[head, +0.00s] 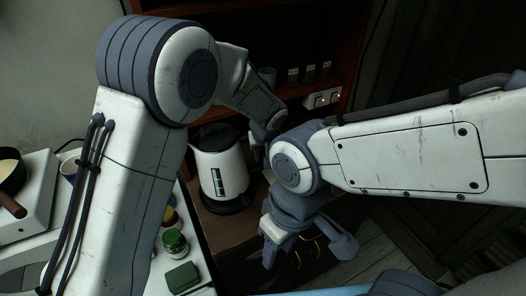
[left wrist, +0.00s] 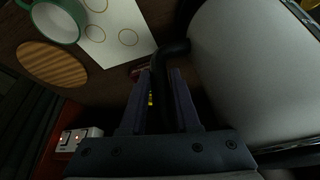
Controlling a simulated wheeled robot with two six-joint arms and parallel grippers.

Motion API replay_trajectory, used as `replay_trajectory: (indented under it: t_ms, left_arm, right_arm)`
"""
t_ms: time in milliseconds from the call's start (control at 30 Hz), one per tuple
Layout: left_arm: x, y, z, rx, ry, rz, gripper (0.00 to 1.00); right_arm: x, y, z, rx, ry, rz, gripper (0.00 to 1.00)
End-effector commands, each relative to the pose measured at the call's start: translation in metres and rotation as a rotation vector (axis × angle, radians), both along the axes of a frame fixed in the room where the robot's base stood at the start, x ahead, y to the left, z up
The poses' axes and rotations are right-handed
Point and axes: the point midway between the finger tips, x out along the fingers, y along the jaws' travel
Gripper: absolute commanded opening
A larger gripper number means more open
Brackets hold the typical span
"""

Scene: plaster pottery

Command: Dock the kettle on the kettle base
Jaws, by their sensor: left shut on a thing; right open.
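The white kettle (head: 218,170) with a black lid stands upright on the brown wooden surface in the head view. A black disc, seemingly the kettle base (head: 232,208), shows under its bottom edge; I cannot tell whether the kettle is fully seated on it. In the left wrist view the white kettle body (left wrist: 262,75) fills the right side. My left gripper (left wrist: 161,85) is shut on the black kettle handle (left wrist: 174,55); the right arm partly hides this gripper in the head view. My right gripper (head: 305,248) is open and empty, lower and right of the kettle.
A power strip (head: 322,98) with red lights and several small jars (head: 310,70) are at the shelf's back. The left counter holds a green jar (head: 175,243) and green block (head: 181,277). A green-rimmed mug (left wrist: 55,22), round wooden board (left wrist: 50,65) and paper (left wrist: 115,30) lie beyond the gripper.

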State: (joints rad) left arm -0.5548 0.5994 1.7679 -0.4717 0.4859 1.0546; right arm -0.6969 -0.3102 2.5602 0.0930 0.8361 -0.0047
Motion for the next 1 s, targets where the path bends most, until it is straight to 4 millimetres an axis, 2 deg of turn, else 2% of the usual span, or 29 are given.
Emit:
replay_trajectory:
  t_ms: [100, 300, 1000]
  left_arm:
    - [0.001, -0.001, -0.011, -0.001, -0.004, -0.005, 0.0]
    - [0.001, -0.002, -0.018, -0.002, -0.005, -0.005, 0.0]
    - [0.001, -0.001, -0.018, -0.001, -0.005, -0.005, 0.0]
  right_arm:
    - [0.0, 0.0, -0.009, 0.0, 0.0, -0.001, 0.45]
    - [0.0, 0.0, -0.013, 0.0, 0.0, -0.002, 0.45]
    - [0.0, 0.0, -0.014, 0.0, 0.0, -0.002, 0.45]
